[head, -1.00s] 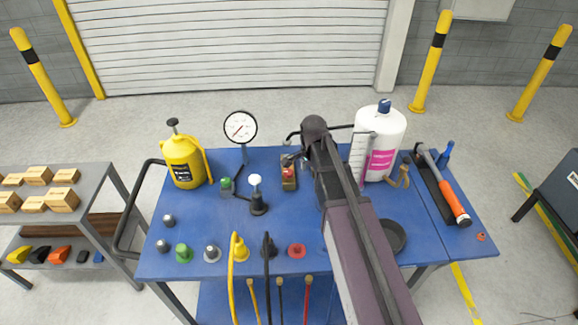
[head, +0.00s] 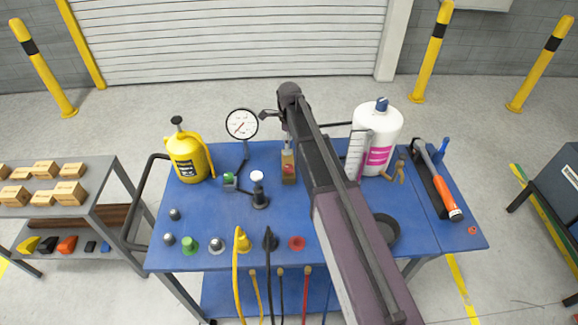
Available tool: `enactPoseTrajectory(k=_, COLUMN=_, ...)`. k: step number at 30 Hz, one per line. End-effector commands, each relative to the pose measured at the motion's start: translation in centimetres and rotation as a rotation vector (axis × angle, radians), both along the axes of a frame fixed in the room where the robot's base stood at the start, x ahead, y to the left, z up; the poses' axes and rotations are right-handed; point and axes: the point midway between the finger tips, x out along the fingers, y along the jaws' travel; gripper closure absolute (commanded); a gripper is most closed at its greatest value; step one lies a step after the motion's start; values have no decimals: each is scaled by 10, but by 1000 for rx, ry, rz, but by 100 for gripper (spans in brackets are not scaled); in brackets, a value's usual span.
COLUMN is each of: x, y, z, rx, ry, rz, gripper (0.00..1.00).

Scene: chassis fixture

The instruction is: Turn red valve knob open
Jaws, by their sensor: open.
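A small red knob (head: 289,169) sits on a brass-coloured valve block near the middle of the blue table (head: 215,215). A separate flat red round piece (head: 297,243) lies at the table's front edge. My arm reaches in from the lower right, with its bend above the table's back edge. My gripper (head: 287,147) is open and small in view, just behind and above the red knob. My arm partly hides it, and I cannot tell whether it touches the knob.
A dial gauge (head: 242,124) and a yellow pump can (head: 188,157) stand to the left. A black post with a white top (head: 258,188) stands close by the valve. A white bottle (head: 377,140) and an orange-handled hammer (head: 440,185) are right of my arm.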

Motion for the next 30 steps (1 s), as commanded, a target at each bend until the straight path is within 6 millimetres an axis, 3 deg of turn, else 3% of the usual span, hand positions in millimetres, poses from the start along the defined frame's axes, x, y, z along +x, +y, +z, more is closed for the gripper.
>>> enactPoseTrajectory(k=11, x=0, y=0, z=-6, rx=0, ry=0, rz=2, gripper=13)
enactPoseTrajectory(k=30, x=0, y=0, z=-52, rx=0, ry=0, rz=2, gripper=13)
